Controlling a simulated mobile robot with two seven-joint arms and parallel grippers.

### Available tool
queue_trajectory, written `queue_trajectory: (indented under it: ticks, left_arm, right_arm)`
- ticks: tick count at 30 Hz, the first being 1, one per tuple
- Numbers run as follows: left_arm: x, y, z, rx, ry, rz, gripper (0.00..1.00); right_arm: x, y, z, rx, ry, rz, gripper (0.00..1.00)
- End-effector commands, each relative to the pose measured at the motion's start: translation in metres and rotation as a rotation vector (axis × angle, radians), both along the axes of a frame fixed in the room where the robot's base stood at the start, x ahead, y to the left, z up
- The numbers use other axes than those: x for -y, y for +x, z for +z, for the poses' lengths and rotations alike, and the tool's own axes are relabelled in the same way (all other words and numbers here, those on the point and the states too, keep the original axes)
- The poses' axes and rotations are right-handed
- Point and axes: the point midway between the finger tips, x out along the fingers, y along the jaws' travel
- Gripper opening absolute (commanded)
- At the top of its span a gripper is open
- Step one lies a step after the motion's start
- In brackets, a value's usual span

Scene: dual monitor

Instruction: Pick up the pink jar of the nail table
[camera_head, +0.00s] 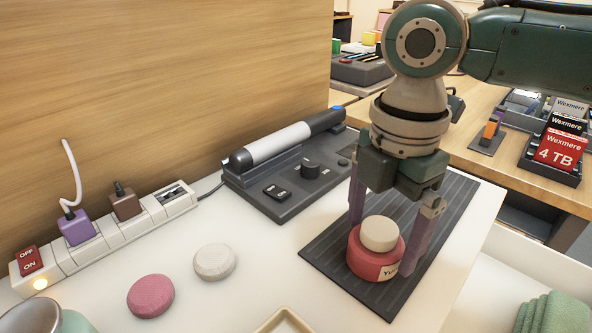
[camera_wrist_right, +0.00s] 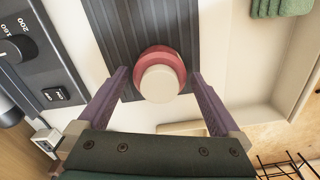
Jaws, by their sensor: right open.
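The pink jar (camera_head: 369,262) is a round red-pink pot with a cream lid and a partly hidden label. It stands upright on a dark ribbed mat (camera_head: 333,246) on the white table. My right gripper (camera_head: 381,248) points down over it, open, with one purple finger on each side of the jar. In the right wrist view the jar (camera_wrist_right: 160,53) lies between and slightly beyond the fingertips (camera_wrist_right: 160,75), with gaps on both sides. My left gripper is not in view.
A grey console with a white-and-black cylindrical tool (camera_head: 280,143) stands behind the mat. A power strip (camera_head: 110,233) runs along the wooden panel. A pink puck (camera_head: 151,296) and a white puck (camera_head: 215,262) lie left. A green towel (camera_head: 553,312) is at lower right.

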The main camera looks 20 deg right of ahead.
Motion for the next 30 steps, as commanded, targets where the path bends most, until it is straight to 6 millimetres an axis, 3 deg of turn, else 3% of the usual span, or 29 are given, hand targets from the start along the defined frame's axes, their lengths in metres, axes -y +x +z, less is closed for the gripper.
queue_trajectory:
  ticks: [3, 12, 30]
  left_arm:
    - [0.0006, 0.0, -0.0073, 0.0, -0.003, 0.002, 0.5]
    - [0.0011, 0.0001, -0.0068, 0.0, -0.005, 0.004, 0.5]
    - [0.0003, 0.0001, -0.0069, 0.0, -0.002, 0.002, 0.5]
  right_arm:
    - [0.0003, -0.0003, -0.0172, -0.001, 0.0, -0.001, 1.0]
    - [0.0002, 0.0002, -0.0193, 0.002, 0.0, 0.001, 0.98]
    - [0.0002, 0.0001, -0.0191, 0.002, 0.0, 0.0, 0.3]
